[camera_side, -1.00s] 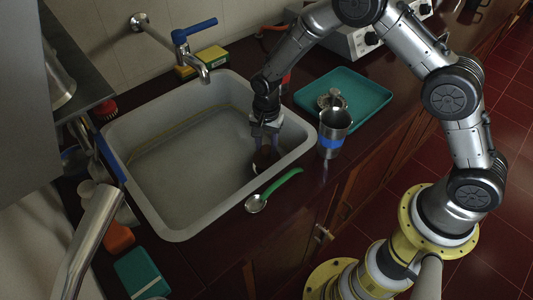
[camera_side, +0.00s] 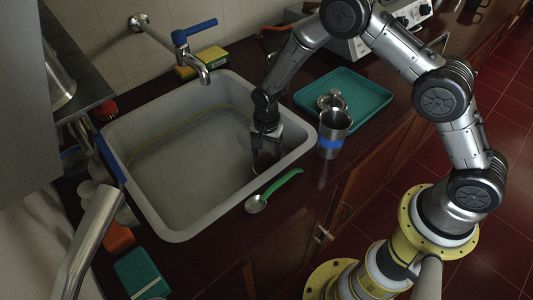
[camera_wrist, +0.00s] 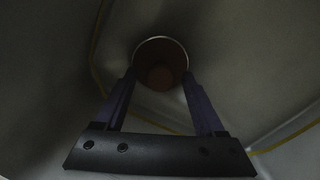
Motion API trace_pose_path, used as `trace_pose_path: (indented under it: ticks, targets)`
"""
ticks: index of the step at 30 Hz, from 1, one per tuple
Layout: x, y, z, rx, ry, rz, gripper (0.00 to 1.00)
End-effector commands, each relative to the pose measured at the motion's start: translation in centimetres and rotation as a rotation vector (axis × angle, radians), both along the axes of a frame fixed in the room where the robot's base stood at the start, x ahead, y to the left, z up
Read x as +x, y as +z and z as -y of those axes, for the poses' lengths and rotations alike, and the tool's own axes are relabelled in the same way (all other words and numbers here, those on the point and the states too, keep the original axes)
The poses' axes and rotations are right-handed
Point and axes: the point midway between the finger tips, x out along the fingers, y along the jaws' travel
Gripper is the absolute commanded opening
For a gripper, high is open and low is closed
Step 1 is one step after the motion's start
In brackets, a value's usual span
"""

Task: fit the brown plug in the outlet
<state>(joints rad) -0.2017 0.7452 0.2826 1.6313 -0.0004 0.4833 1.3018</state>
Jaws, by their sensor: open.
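The grey sink (camera_side: 190,222) has walls close around my gripper on the right. A green-handled spoon (camera_side: 273,190) lies by the front rim. A metal cup with a blue band (camera_side: 333,140) and a teal tray (camera_side: 365,90) stand to the right. The faucet (camera_side: 195,55) is behind.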

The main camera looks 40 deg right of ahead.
Motion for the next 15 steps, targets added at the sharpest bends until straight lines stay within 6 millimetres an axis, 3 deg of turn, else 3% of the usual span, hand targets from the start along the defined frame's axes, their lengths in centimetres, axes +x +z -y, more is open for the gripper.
trace_pose_path:
  ticks: [7,15]
  targets:
    - [0.1,1.3,0.0,0.001,0.0,0.004,0.71]
    - [0.1,6.7,0.0,0.0,0.0,0.005,0.71]
